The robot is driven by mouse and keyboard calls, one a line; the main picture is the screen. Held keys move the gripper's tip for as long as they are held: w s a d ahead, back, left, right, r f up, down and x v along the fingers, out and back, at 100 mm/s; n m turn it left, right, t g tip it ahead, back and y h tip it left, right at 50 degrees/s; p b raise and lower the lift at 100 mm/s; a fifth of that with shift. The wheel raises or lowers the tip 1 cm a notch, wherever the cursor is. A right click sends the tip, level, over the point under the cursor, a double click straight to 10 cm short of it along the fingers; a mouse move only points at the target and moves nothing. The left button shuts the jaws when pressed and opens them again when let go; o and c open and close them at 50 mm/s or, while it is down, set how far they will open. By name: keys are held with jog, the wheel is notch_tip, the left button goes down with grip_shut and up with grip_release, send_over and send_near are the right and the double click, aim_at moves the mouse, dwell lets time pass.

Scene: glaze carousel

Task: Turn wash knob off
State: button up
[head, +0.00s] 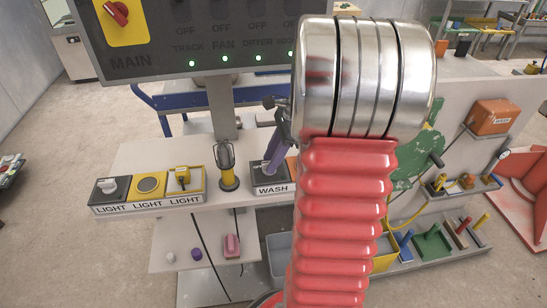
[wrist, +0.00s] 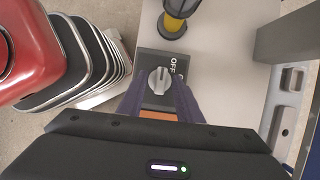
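The wash knob (wrist: 160,80) is a grey round dial with a raised bar on a dark plate in the wrist view. Its bar runs roughly up and down the picture, and OFF is printed just right of it. In the head view the box labelled WASH (head: 271,190) stands on the bench, its knob largely hidden by my fingers. My gripper (head: 268,164) points down over this box. In the wrist view my gripper (wrist: 158,92) is open, with one dark purple finger on each side of the knob. I cannot tell whether they touch it.
A yellow-and-black upright fixture (head: 227,168) stands just left of the WASH box. Further left is a row of LIGHT controls (head: 150,184). A dark MAIN panel (head: 190,38) with a red switch and green lamps rises behind. My red arm hides the bench to the right.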

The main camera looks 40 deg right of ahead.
jog(key=v, duration=1.3)
jog(key=shift+r, duration=0.3)
jog(key=shift+d, duration=0.1)
jog(key=s+a+f+n+h, duration=0.25)
jog(key=a+f+n, duration=0.25)
jog(key=n, duration=0.5)
jog(key=s+a+r+n+t, duration=0.1)
jog(key=s+a+n, duration=0.1)
jog(key=a+n, duration=0.5)
jog(key=s+a+r+n+t+h, duration=0.1)
jog(key=a+n, duration=0.6)
jog(key=a, duration=1.3)
jog(key=shift+s+r+n+t, duration=0.3)
jog(key=shift+s+t, duration=0.2)
jog(key=shift+s, duration=0.25)
jog(key=shift+d, duration=0.1)
